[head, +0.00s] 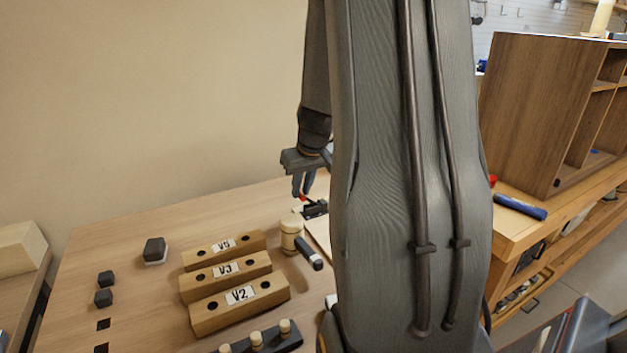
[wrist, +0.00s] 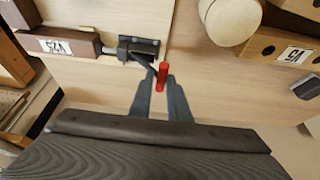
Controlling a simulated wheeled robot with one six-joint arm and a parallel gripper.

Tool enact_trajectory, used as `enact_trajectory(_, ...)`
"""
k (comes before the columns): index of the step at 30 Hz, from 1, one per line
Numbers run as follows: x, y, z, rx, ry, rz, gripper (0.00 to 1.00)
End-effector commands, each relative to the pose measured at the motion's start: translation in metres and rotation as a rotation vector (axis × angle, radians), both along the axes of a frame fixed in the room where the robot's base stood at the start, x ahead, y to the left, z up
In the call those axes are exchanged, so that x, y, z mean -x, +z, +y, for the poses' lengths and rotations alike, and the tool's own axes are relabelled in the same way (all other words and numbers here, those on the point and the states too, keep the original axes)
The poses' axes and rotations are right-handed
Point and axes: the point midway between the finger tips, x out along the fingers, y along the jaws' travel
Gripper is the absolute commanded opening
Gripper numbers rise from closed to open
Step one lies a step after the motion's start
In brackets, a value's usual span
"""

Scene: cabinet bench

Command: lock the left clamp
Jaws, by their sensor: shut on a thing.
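The clamp (wrist: 138,46) shows in the wrist view as a dark metal toggle clamp with a red-tipped handle (wrist: 162,72). It is mounted on a light wooden board, beside a brown block labelled V25 (wrist: 62,45). My gripper (wrist: 160,80) is shut on the red handle, with one finger on each side of it. In the head view the clamp (head: 315,209) is a small dark shape just below my gripper (head: 303,188), and a bit of red shows at the fingertips. My arm hides much of the board there.
A wooden mallet (head: 292,235) lies next to the clamp, near wooden blocks labelled V5 (head: 238,252), V3 and V2. A dark eraser-like block (head: 154,250) sits further left. The bench's left part has free room.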

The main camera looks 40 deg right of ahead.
Motion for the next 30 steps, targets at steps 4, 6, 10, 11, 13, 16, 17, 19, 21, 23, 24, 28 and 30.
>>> enact_trajectory(4, -0.001, -0.009, 0.005, -0.002, -0.001, 0.002, 0.10)
enact_trajectory(6, -0.001, -0.012, 0.007, -0.002, -0.001, 0.002, 0.10)
enact_trajectory(10, -0.002, -0.014, 0.009, -0.001, -0.001, 0.002, 0.10)
enact_trajectory(11, -0.002, -0.013, 0.009, -0.001, -0.001, 0.002, 0.10)
enact_trajectory(13, -0.002, -0.013, 0.009, -0.001, -0.001, 0.002, 0.10)
enact_trajectory(16, -0.002, -0.013, 0.009, -0.001, -0.001, 0.001, 0.10)
enact_trajectory(17, -0.002, -0.013, 0.009, -0.001, -0.001, 0.001, 0.10)
enact_trajectory(19, -0.002, -0.014, 0.009, -0.001, -0.001, 0.001, 0.10)
enact_trajectory(21, -0.002, -0.016, 0.010, -0.001, -0.001, 0.001, 0.10)
enact_trajectory(23, -0.003, -0.018, 0.011, 0.000, 0.000, 0.001, 0.10)
enact_trajectory(24, -0.003, -0.021, 0.012, 0.000, 0.000, 0.001, 0.10)
enact_trajectory(28, -0.003, -0.021, 0.013, -0.001, -0.001, 0.001, 0.31)
enact_trajectory(30, -0.003, -0.021, 0.013, 0.000, 0.000, 0.001, 0.35)
